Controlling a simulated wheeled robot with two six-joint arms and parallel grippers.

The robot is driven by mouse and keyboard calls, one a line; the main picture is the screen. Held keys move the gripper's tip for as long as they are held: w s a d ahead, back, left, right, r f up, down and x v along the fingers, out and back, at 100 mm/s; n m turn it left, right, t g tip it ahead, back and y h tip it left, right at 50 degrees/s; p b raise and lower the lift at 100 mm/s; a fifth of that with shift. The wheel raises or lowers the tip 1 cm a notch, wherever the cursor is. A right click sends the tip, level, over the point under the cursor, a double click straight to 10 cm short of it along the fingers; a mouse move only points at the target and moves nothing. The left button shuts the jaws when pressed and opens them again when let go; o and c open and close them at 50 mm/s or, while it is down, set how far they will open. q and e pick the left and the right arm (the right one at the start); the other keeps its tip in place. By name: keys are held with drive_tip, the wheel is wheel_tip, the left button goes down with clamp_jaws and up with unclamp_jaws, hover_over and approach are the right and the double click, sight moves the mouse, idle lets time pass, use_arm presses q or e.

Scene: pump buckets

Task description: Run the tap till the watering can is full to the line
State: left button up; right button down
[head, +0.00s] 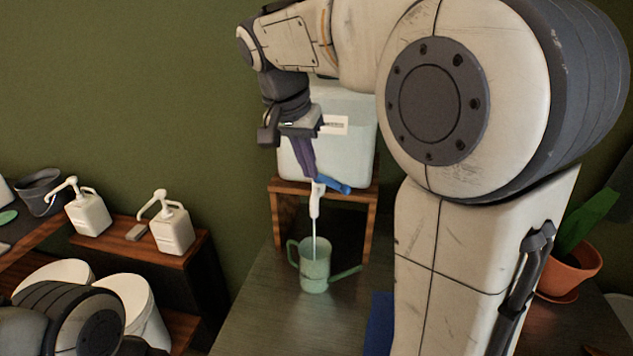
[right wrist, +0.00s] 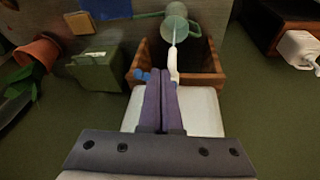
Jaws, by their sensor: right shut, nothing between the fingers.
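The green watering can (head: 314,272) stands upright on a dark table under the tap, its spout pointing right. A thin pale stream of water (head: 314,243) runs from the white tap (head: 315,204) into it. The water level and any line on the can cannot be made out. The blue tap lever (head: 336,187) points to the right. My right gripper (head: 311,177) is shut and empty, its purple fingertips close beside the lever; contact cannot be told. In the right wrist view the fingers (right wrist: 161,76) show together, with the lever (right wrist: 144,76) beside them. My left gripper is out of view.
The pale tank (head: 345,150) sits on a wooden stand (head: 371,220) behind the can. White pump bottles (head: 172,230) stand on a shelf at left, with white buckets (head: 145,305) below. A potted plant (head: 570,268) stands at right. The table left of the can is clear.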

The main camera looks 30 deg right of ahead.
sight(331, 183)
use_arm(q)
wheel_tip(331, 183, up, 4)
drive_tip(key=p, duration=0.4)
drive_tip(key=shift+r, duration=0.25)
use_arm(e)
drive_tip(key=w+d+f+m+h, duration=0.1)
drive_tip(key=w+d+f+m, duration=0.1)
drive_tip(key=d+f+m, duration=0.2)
wheel_tip(331, 183, down, 4)
drive_tip(key=shift+w+d+r+m+h, duration=0.1)
drive_tip(key=shift+w+d+m+h, duration=0.25)
drive_tip(key=shift+d, duration=0.55)
drive_tip(key=shift+w, duration=0.1)
